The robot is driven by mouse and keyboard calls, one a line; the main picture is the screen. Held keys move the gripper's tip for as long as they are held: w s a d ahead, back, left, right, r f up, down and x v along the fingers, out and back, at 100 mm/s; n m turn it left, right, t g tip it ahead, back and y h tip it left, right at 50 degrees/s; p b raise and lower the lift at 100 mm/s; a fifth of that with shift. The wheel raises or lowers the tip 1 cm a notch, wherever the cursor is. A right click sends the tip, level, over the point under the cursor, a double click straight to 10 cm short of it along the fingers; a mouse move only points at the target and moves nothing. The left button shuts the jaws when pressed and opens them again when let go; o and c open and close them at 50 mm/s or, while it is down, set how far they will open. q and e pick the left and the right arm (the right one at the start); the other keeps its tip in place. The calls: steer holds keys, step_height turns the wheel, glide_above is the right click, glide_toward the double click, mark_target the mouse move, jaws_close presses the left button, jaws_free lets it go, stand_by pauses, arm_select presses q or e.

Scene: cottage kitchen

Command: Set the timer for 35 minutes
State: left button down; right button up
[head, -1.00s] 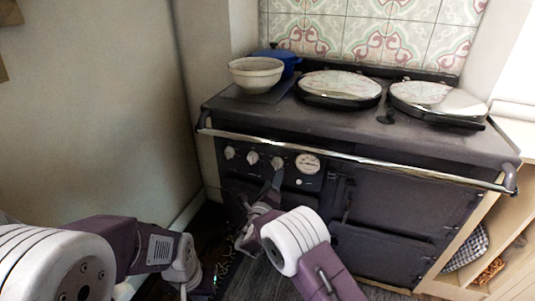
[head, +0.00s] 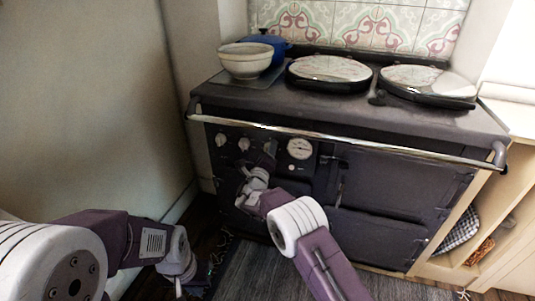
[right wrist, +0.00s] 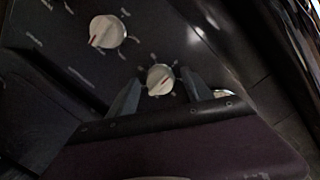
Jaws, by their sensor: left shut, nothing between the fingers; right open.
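A row of white knobs is on the dark stove front. The left knob (head: 221,139) and middle knob (head: 243,144) show in the head view; the third is hidden behind my right gripper (head: 268,152). In the right wrist view, my right gripper (right wrist: 160,93) is open, with a white knob (right wrist: 160,80) between its two fingers. I cannot tell if they touch it. The knob has a reddish pointer line and marks around it; the labels are too blurred to read. My left gripper (head: 190,284) is shut and empty, low at the left, away from the stove.
A round white gauge (head: 300,148) is right of the knobs. A metal rail (head: 345,138) runs across the stove front above them. A bowl (head: 245,60), a blue pot (head: 268,42) and two round lids stand on top. A wall is close on the left.

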jaws_close()
steer(key=n+h+b, duration=0.1)
steer(key=n+b, duration=0.5)
steer(key=n, duration=0.5)
steer(key=n+h+b, duration=0.1)
steer(key=n+b, duration=0.5)
steer(key=n, duration=0.6)
steer(key=n+g+h+b, duration=0.1)
steer(key=n+b, duration=0.5)
steer(key=n, duration=0.5)
steer(key=shift+a+f+n+h, duration=0.1)
steer(key=shift+f+n+h, duration=0.05)
steer(key=shift+n+h, duration=0.2)
stand_by(0.3)
